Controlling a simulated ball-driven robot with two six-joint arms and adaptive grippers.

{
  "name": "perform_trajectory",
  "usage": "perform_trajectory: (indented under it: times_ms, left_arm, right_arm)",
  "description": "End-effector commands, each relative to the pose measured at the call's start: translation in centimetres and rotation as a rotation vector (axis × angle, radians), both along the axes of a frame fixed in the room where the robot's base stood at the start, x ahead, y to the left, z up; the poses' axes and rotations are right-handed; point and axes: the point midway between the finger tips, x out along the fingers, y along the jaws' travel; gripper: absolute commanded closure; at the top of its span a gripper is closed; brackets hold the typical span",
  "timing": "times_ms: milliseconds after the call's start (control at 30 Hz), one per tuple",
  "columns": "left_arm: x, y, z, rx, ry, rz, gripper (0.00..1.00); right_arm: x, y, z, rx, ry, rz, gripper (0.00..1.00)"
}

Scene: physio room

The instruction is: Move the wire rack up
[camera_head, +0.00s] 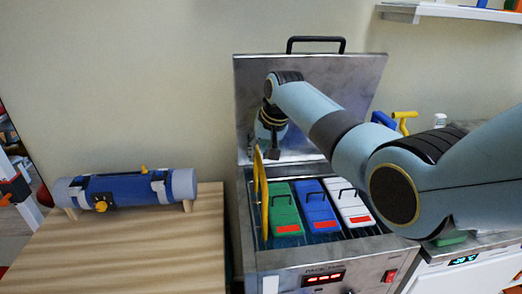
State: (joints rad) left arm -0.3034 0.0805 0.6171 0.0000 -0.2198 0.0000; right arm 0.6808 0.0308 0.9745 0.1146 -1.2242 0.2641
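The wire rack (318,238) shows only as thin bars around and below the packs inside an open metal tank (300,262). A green pack (284,212), a blue pack (316,210) and a white pack (347,206) stand in it side by side, each with a dark handle and a red label. An upright yellow bar (262,205) rises at the left side of the rack. My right gripper (270,153) is over the tank's back left, close to the top of this bar. I cannot tell if they touch, or how its fingers stand. My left gripper is out of view.
The tank's raised lid (250,100) stands behind my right arm. A wooden table (150,250) at left bears a blue cylinder (128,189) and has a clear front. A wall shelf (440,13) is at top right, a white unit (470,272) at lower right.

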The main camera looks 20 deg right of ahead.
Motion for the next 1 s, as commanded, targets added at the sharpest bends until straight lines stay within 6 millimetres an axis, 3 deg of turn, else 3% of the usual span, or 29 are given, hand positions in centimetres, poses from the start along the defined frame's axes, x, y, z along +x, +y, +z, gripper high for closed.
perform_trajectory:
  times_ms: [267, 500, 700, 1000]
  left_arm:
    - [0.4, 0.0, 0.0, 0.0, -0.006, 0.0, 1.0]
    - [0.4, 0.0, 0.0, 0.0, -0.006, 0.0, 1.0]
    - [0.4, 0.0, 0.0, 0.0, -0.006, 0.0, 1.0]
    - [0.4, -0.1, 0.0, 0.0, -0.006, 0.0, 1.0]
  right_arm:
    - [-1.0, -0.2, 2.2, 0.0, -0.003, 0.001, 0.75]
    - [-3.3, -0.6, 7.0, -0.001, -0.005, -0.001, 0.75]
    - [-4.6, -0.9, 9.9, 0.0, -0.002, 0.0, 0.75]
    - [-5.1, -0.9, 10.9, 0.0, -0.001, 0.0, 0.75]
